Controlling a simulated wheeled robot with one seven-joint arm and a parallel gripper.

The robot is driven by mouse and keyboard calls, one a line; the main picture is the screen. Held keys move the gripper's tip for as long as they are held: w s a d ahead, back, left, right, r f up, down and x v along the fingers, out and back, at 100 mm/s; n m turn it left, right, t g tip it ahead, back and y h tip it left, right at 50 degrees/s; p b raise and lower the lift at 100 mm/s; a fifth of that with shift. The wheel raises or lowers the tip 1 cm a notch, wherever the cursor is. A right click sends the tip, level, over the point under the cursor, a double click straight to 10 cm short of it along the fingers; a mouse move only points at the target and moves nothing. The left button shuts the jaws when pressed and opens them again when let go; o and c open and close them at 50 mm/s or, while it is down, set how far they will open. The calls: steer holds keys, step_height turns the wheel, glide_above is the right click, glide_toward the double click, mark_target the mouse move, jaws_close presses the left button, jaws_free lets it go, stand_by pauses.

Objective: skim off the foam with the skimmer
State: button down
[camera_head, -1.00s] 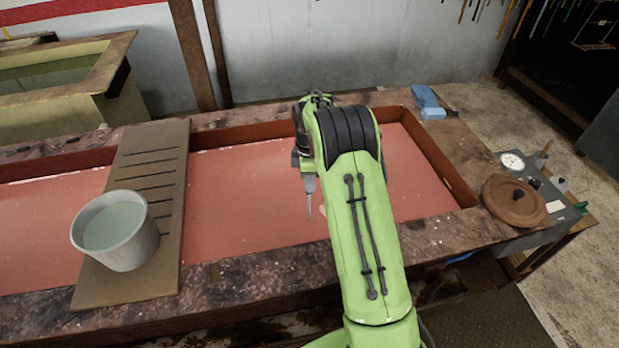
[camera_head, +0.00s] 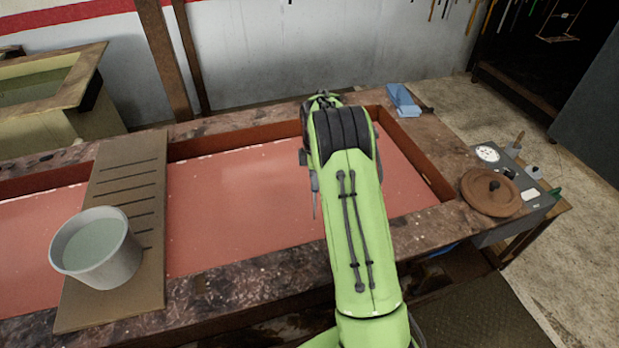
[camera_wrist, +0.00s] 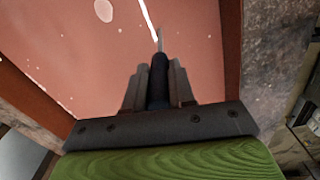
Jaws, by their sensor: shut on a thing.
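My gripper (camera_wrist: 158,72) is shut on the dark handle of the skimmer (camera_wrist: 158,88) in the wrist view. A thin metal shaft runs on from the handle toward the red liquid; I cannot make out the skimmer's far end. In the head view my arm reaches over the right part of the trough (camera_head: 215,270), and part of the thin tool (camera_head: 315,205) shows pointing down beside it. The red liquid (camera_head: 240,205) fills the trough. A pale foam patch (camera_wrist: 104,10) and several small flecks lie on it. A white streak (camera_wrist: 148,18) lies beside the shaft.
A slatted board (camera_head: 145,275) spans the trough at left, with a grey bucket (camera_head: 120,262) of pale liquid on it. A round brown lid (camera_head: 490,195) and a gauge box (camera_head: 528,212) are at right. A blue object (camera_head: 403,100) sits on the back rim.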

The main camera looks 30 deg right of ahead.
steer(key=shift+w+d+p, duration=2.6)
steer(key=shift+d+p, duration=0.65)
steer(key=shift+d, duration=1.3)
steer(key=s+b, duration=1)
steer(key=s, duration=0.2)
steer(key=shift+a, duration=0.25)
step_height(320, 180, up, 14)
steer(key=p, duration=1.1)
steer(key=shift+r, duration=0.25)
